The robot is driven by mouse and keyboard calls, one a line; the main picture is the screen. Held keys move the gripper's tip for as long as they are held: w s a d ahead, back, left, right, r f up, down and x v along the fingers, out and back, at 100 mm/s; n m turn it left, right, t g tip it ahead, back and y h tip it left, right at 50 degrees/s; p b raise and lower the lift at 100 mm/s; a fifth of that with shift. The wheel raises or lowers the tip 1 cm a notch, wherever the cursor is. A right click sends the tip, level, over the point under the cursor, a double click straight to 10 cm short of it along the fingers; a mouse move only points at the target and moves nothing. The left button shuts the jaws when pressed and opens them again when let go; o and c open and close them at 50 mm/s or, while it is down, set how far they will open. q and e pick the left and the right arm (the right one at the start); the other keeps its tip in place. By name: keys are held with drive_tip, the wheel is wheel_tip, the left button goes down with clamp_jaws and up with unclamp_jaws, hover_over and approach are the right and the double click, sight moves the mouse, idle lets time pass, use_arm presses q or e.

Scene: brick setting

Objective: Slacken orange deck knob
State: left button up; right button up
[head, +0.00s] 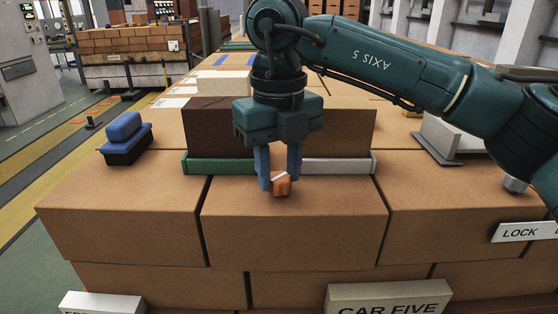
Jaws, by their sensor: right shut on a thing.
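The orange deck knob (282,184) is a small orange piece with a pale mark on top, on the top face of the middle front brick (330,203). My right gripper (279,182) points straight down from above, its two blue-grey fingers on either side of the knob. It is shut on the knob, and the fingers hide part of it. My left gripper is not in view.
A dark brown block (213,127) stands behind the knob, with a green strip (222,163) and a pale strip (337,165) before it. A blue-handled brush-like tool (125,139) lies at left. A grey metal piece (447,139) is at right.

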drive_tip(key=n+p, duration=0.1)
drive_tip(key=n, duration=0.5)
drive_tip(key=shift+r, duration=0.1)
drive_tip(key=n+p, duration=0.1)
drive_tip(key=n, duration=0.6)
drive_tip(key=shift+n, duration=0.4)
drive_tip(key=n+p, duration=0.1)
drive_tip(key=n, duration=0.5)
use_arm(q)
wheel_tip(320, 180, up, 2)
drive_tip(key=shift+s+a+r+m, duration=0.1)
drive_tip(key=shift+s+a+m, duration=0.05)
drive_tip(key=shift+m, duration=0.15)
use_arm(e)
drive_tip(key=n, duration=0.6)
drive_tip(key=shift+s+n, duration=0.1)
drive_tip(key=shift+n, duration=0.2)
drive_tip(key=o, duration=1)
drive_tip(key=shift+c, duration=0.2)
